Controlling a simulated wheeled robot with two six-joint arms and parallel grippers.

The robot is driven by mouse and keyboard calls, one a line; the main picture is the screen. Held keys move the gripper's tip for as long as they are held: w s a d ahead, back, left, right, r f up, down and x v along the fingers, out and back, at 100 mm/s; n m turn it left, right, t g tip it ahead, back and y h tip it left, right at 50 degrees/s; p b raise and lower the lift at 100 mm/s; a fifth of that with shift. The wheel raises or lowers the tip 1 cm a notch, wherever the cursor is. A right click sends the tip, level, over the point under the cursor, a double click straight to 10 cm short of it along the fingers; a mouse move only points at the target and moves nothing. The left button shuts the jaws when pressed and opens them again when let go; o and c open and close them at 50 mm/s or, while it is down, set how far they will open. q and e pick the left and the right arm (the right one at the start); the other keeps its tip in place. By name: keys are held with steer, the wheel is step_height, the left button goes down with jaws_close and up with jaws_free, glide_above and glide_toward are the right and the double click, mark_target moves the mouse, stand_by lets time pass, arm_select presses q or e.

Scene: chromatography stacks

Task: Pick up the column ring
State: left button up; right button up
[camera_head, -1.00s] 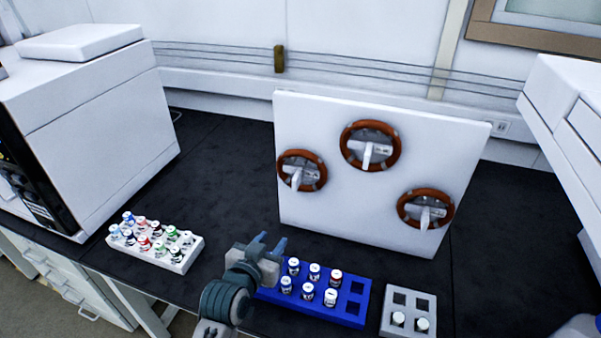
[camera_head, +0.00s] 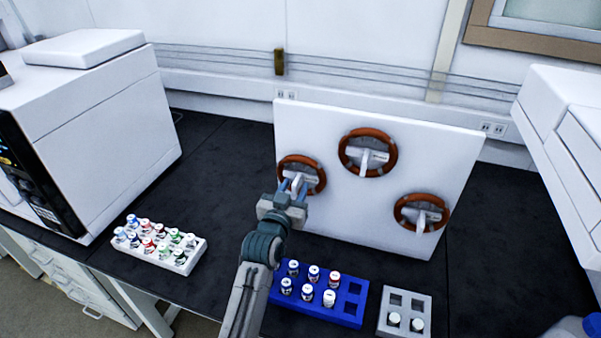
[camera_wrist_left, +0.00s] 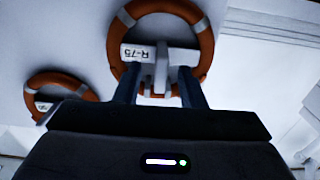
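Three brown-orange column rings with grey clamps and white handles hang on the upright white panel (camera_head: 375,215): a left ring (camera_head: 321,172), an upper ring (camera_head: 391,151) and a right ring (camera_head: 444,217). My left gripper (camera_head: 292,187) is in front of the left ring's handle. In the left wrist view a ring (camera_wrist_left: 207,48) fills the top, with an upside-down label (camera_wrist_left: 137,53) reading R-75. The two fingers there stand apart on either side of its white handle (camera_wrist_left: 161,70), with gaps seeming to show. Another ring (camera_wrist_left: 60,82) is at the left. My right gripper is not in view.
A blue rack (camera_head: 350,318) of vials and a grey rack (camera_head: 405,300) stand in front of the panel. A white vial rack (camera_head: 190,263) is at the left, beside a large white instrument (camera_head: 110,130). Dark bench between them is clear.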

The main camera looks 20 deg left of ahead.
arm_select(q)
steer(key=shift+w, duration=0.85)
steer(key=shift+s, duration=0.1)
steer(key=shift+c, duration=0.8)
jaws_close()
steer(key=shift+s+r, duration=0.1)
steer(key=shift+s+r, duration=0.15)
steer(key=shift+s, duration=0.05)
steer(key=s+r, duration=0.9)
steer(key=s, duration=0.4)
steer(key=shift+s+a+b, duration=0.15)
steer(key=shift+a+b, duration=0.05)
steer(key=shift+b, duration=0.1)
